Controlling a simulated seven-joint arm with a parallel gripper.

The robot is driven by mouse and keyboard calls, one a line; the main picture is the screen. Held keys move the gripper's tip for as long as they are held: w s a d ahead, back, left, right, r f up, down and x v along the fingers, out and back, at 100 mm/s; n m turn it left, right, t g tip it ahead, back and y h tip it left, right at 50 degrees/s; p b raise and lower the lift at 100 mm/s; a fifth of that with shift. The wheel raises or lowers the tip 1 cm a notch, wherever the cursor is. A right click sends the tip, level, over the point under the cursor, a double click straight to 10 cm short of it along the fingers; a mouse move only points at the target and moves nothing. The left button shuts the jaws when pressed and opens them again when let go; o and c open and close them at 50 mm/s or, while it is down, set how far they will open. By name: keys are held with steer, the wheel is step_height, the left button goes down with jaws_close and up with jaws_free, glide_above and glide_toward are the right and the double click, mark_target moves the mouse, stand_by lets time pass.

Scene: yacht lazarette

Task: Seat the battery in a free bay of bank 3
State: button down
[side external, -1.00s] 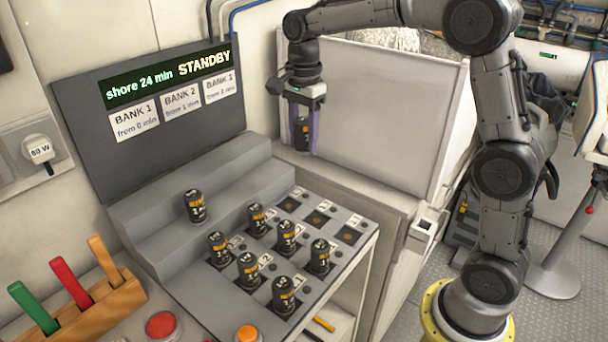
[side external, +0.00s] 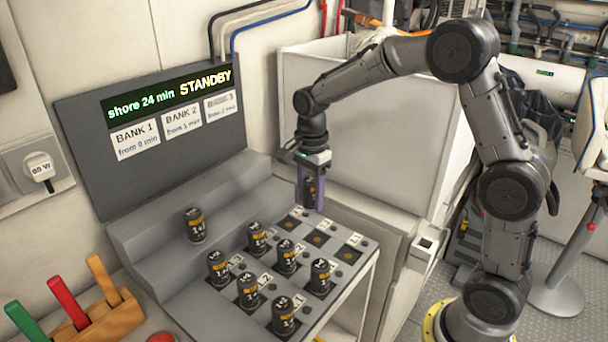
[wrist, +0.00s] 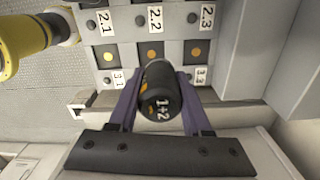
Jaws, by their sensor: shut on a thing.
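My gripper (side external: 311,203) has purple fingers and is shut on a dark battery (side external: 309,186) with an orange band. In the wrist view the battery (wrist: 158,95) is upright or nearly so between the fingers, marked "1+2" on its end. The gripper holds it above the far edge of the grey bay panel (side external: 338,282). Three empty bays with orange dots form the far row; the middle one (wrist: 150,54) shows just beyond the battery. Labels 3.1 (wrist: 118,78) and 3.3 (wrist: 201,76) are on the near side of that row; the label between them is hidden.
Several batteries fill the nearer bays, such as one at the panel's right (side external: 320,276). Another battery (side external: 195,225) stands on the grey step. The display (side external: 168,92) reads STANDBY. A pale bin wall (side external: 385,130) rises behind the gripper. Coloured handles (side external: 64,289) stand at the left.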

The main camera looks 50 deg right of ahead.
mark_target(317, 240)
steer(key=shift+s+d+f, duration=0.15)
steer(key=shift+s+f, duration=0.75)
steer(key=shift+f, duration=3.75)
steer(key=shift+c, duration=1.3)
jaws_free()
step_height(317, 240, up, 14)
steer(key=shift+f, duration=0.1)
